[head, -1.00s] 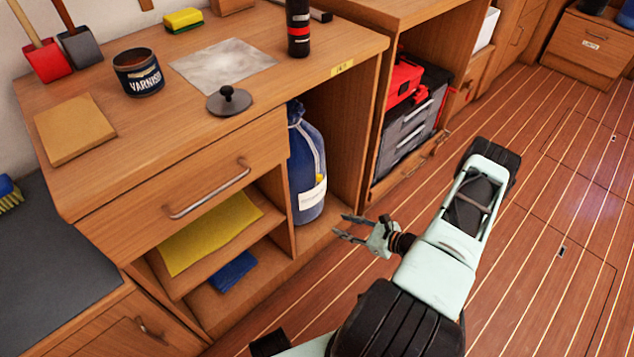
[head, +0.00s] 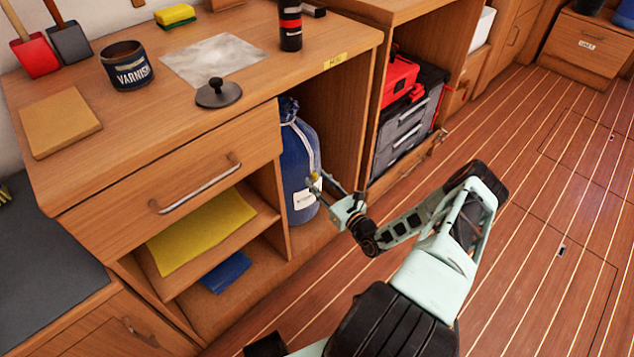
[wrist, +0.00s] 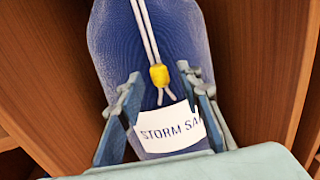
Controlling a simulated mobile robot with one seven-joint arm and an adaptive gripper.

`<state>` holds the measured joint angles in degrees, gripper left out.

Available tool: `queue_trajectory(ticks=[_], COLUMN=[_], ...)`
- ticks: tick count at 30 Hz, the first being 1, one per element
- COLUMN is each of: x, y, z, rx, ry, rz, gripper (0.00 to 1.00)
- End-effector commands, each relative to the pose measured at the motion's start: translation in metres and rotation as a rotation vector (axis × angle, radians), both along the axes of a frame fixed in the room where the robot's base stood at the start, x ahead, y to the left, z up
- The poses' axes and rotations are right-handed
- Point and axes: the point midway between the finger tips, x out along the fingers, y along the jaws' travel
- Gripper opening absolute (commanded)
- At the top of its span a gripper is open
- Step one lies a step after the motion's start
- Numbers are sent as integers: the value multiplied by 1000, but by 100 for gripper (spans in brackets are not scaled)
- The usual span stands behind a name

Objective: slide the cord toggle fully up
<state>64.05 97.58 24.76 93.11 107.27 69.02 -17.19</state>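A blue bag (head: 299,150) stands upright in the open cabinet bay; it also fills the middle of the wrist view (wrist: 160,40). Two white cords run down its front through a small yellow cord toggle (wrist: 159,76), with short cord ends hanging below. The toggle sits low on the bag, just above a white label (wrist: 168,127) reading "STORM SA…". My gripper (head: 319,181) is open in front of the bag. In the wrist view its fingers stand left and right of the toggle, with clear gaps. In the head view the fingers partly cover the toggle area.
Wooden walls flank the bag on both sides. A drawer with a metal handle (head: 196,187) and shelves with a yellow cloth (head: 203,230) and blue cloth (head: 226,271) lie left. Red and grey toolboxes (head: 408,125) stand in the right bay. Floor to the right is clear.

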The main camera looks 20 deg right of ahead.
Motion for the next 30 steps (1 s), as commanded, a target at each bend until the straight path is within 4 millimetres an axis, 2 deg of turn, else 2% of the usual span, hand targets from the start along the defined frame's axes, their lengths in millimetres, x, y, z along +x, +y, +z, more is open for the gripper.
queue_trajectory(ticks=[4, 13, 22, 30], x=[10, 12, 12, 12], y=[2, 2, 3, 3], z=[-1, 0, 0, 0], rx=[-1, 0, 0, 0], ry=[1, 1, 1, 1], rz=[1, 1, 1, 1], gripper=[33, 33, 0, 0])
